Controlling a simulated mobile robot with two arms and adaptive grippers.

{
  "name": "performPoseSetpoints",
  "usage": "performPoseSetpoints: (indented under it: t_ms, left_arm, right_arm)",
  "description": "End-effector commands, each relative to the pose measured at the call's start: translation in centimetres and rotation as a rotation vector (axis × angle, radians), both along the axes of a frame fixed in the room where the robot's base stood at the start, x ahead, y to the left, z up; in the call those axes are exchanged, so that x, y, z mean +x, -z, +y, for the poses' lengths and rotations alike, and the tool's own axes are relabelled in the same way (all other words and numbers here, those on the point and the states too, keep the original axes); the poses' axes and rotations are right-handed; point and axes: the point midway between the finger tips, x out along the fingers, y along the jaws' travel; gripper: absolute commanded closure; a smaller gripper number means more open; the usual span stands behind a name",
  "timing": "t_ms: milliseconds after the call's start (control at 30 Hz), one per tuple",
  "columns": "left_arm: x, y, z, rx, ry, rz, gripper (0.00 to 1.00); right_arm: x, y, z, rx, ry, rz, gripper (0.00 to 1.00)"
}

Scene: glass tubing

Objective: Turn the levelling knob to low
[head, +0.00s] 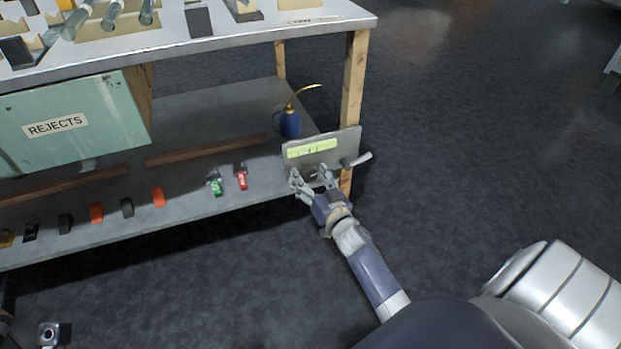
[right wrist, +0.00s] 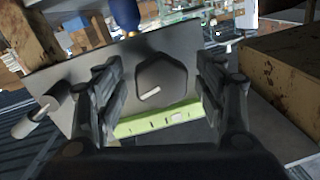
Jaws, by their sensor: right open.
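The levelling knob (right wrist: 160,84) is a dark faceted knob with a short white mark, on a grey metal plate (right wrist: 60,75). The plate also shows in the head view (head: 348,146), fixed at the bench's front right leg. My right gripper (head: 313,176) is in front of the plate. In the right wrist view its open fingers (right wrist: 158,88) stand on both sides of the knob, with gaps on each side. In the head view the gripper mostly hides the knob. I cannot read any low marking. My left gripper is not in view.
A yellow-green strip (head: 312,148) runs along the plate, and a crank handle (head: 358,160) sticks out at its right. A blue oil can (head: 290,122) stands on the lower shelf behind. Green and red clamps (head: 241,178) lie left of it. The floor (head: 480,130) at right is clear.

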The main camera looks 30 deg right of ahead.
Motion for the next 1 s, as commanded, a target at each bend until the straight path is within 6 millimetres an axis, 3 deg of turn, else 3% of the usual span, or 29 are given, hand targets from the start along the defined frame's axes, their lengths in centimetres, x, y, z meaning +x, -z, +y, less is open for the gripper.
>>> performPoseSetpoints:
  t_ms: [100,300,667,1000]
  left_arm:
    - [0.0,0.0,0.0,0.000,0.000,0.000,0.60]
    - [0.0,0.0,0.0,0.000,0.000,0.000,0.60]
    - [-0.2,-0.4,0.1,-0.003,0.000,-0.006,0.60]
    - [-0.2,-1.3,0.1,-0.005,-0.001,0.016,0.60]
  right_arm:
    - [0.0,0.0,0.0,0.000,0.000,0.000,0.40]
    - [0.0,0.0,0.0,0.000,0.000,0.000,0.80]
    - [0.0,-0.1,0.0,-0.034,0.000,0.008,0.80]
    - [-0.1,-0.3,-0.1,-0.245,0.000,0.060,0.80]
